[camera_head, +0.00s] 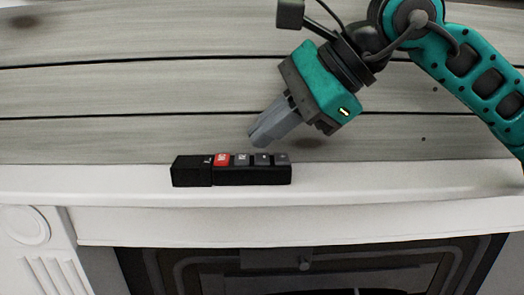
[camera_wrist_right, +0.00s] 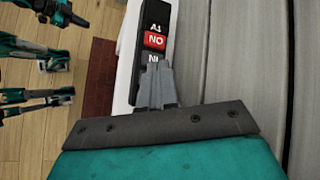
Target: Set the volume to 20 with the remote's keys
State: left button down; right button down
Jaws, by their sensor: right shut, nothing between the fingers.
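The black remote (camera_head: 252,175) lies on the white mantel shelf (camera_head: 400,178). It has a row of keys on top: a red key (camera_head: 222,159) and several grey keys (camera_head: 263,160) to its right. My right gripper (camera_head: 256,142) is shut and empty, its fingertips just above the grey keys near the red one. In the right wrist view the fingertips (camera_wrist_right: 156,68) are over the remote (camera_wrist_right: 152,14), right by a grey key, with the red key (camera_wrist_right: 154,40) marked "NO" beyond it. I cannot tell whether they touch a key. My left gripper is not in the head view.
A plank wall (camera_head: 130,90) rises right behind the shelf. Below the shelf is a dark fireplace front (camera_head: 220,265). The shelf is clear on both sides of the remote. A wooden floor (camera_wrist_right: 95,15) shows far below in the right wrist view.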

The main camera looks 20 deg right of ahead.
aim_at(269, 159)
jog(key=shift+r, duration=0.1)
jog(key=shift+r+p, duration=1.85)
jog(key=shift+r, duration=0.7)
jog(key=shift+f, duration=0.1)
jog(key=shift+s, duration=0.1)
dwell(0.6)
